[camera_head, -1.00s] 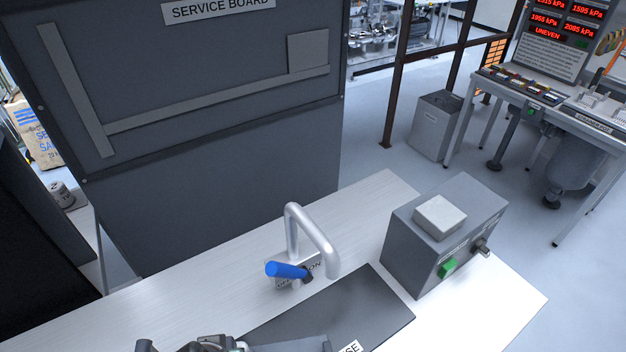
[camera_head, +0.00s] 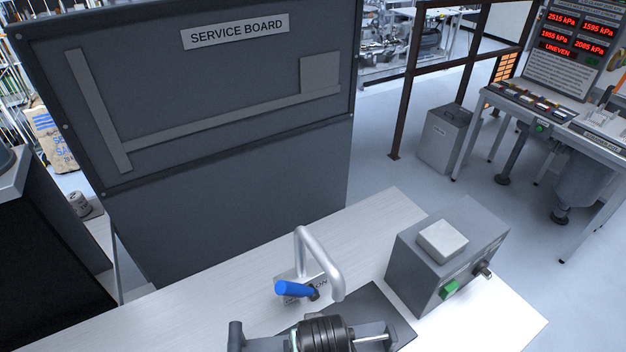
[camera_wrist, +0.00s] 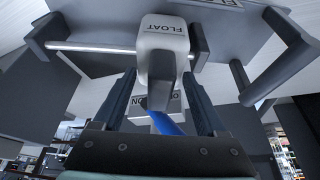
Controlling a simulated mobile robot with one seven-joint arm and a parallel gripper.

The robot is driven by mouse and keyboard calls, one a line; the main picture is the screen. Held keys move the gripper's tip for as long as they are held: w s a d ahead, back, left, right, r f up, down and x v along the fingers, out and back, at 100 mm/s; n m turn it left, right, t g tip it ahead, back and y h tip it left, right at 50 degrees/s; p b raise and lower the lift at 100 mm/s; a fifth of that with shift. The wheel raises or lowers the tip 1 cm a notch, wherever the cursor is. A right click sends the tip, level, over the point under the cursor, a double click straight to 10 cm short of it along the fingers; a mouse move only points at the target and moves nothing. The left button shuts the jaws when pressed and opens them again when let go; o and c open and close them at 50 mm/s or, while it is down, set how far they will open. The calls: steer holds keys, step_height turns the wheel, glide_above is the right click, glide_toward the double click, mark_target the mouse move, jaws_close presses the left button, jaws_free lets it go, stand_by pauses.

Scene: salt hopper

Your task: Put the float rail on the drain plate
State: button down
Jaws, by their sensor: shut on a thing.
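My gripper (camera_wrist: 160,98) is shut on the float rail. In the wrist view, the rail's light grey block (camera_wrist: 163,38), marked FLOAT, sits between the fingertips, with a thin bright rod (camera_wrist: 100,47) running sideways. A dark end piece (camera_wrist: 47,30) stands at the left. In the head view, my wrist is at the bottom edge and hides most of the rail; a short piece of rod (camera_head: 372,338) shows to its right. A dark flat plate (camera_head: 372,300) lies on the table beneath; its label is hidden, so I cannot tell whether it is the drain plate.
A bent metal pipe (camera_head: 325,258) with a blue lever (camera_head: 293,289) stands just behind the plate. A grey box (camera_head: 425,262) with a green button stands at the right. The service board (camera_head: 225,120) rises behind the white table (camera_head: 200,305). The left tabletop is bare.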

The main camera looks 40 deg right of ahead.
steer(key=shift+w+f, duration=0.1)
steer(key=shift+f, duration=0.35)
jaws_free()
steer(key=shift+f, duration=0.2)
steer(key=shift+r, duration=0.15)
steer(key=v, duration=1.2)
